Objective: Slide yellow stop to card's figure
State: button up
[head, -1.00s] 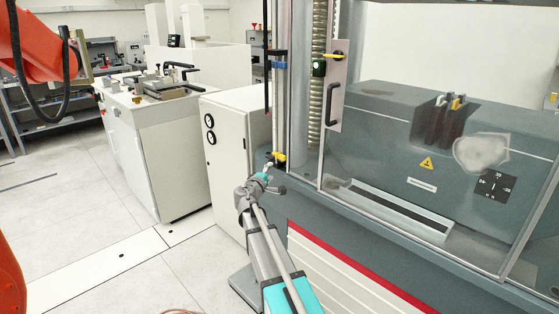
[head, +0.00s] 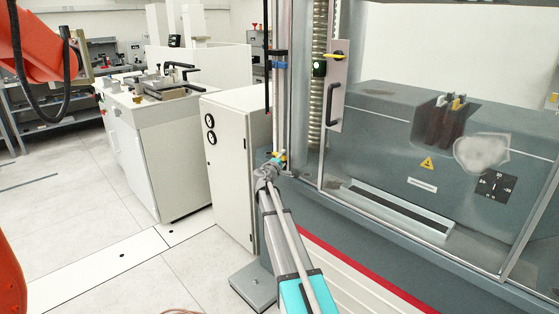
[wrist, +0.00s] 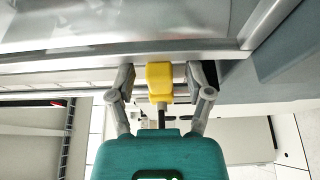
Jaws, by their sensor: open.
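The yellow stop (wrist: 159,80) is a small block low on the upright rail (head: 280,110) at the machine's left front edge. In the head view only a bit of yellow (head: 279,154) shows behind my gripper (head: 272,166). In the wrist view my gripper (wrist: 160,74) is open, with one finger on each side of the stop. Narrow gaps seem to show between the fingers and the block. A blue stop (head: 279,61) sits higher on the same rail. I cannot make out a card with a readable figure.
Right of the rail stands the clear guard door with its handle plate (head: 337,90). Behind it are a dark slotted block and a dark label (head: 494,186). A white cabinet (head: 232,150) stands close on the left. The floor further left is clear.

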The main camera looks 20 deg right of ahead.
jog(key=shift+w+d, duration=0.15)
jog(key=shift+c, duration=0.3)
grip_shut()
